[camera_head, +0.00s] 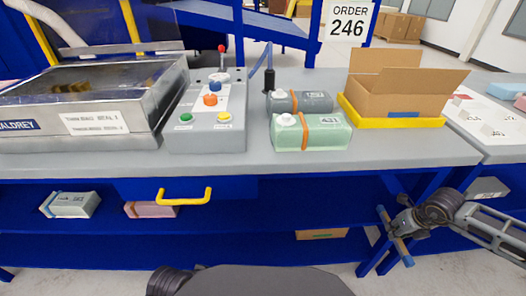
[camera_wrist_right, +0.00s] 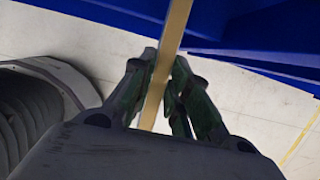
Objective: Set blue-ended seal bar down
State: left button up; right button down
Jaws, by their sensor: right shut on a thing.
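The blue-ended seal bar (camera_head: 401,246) is a thin tan bar with blue ends. My right gripper (camera_head: 396,229) is shut on it near its middle and holds it tilted, in front of the bench's right leg and below the tabletop height. In the right wrist view the tan bar (camera_wrist_right: 176,28) runs up between the two fingers of my right gripper (camera_wrist_right: 163,88), and its blue ends are out of sight there. My left gripper is not in view.
The bench front edge is clear. Packs lie on the blue shelf (camera_head: 250,215).

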aim_at(381, 207)
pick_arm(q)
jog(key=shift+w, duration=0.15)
pick_arm(e)
jog(key=shift+w, duration=0.25)
dwell(0.4)
jog(key=shift+w, duration=0.2)
jog(key=shift+w+b, duration=0.3)
jog(key=shift+w, duration=0.2)
jog(key=shift+w+a, duration=0.1)
jog(key=shift+w, duration=0.35)
jog(key=shift+w+a+b, duration=0.1)
jog(key=shift+w+b, duration=0.45)
jog(key=shift+w, duration=0.75)
jog(key=shift+w+a+b, duration=0.1)
jog(key=shift+w+b, duration=0.2)
jog(key=shift+w, duration=0.95)
jog(key=shift+w+a, duration=0.1)
jog(key=shift+w, duration=0.9)
jog(key=shift+w+b, duration=0.55)
jog(key=shift+w, duration=0.5)
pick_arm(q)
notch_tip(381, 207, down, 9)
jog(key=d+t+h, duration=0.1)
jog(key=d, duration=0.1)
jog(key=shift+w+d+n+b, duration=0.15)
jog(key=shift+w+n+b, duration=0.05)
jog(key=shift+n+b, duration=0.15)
pick_arm(e)
jog(key=shift+w+a, duration=0.15)
jog(key=shift+w, duration=1.2)
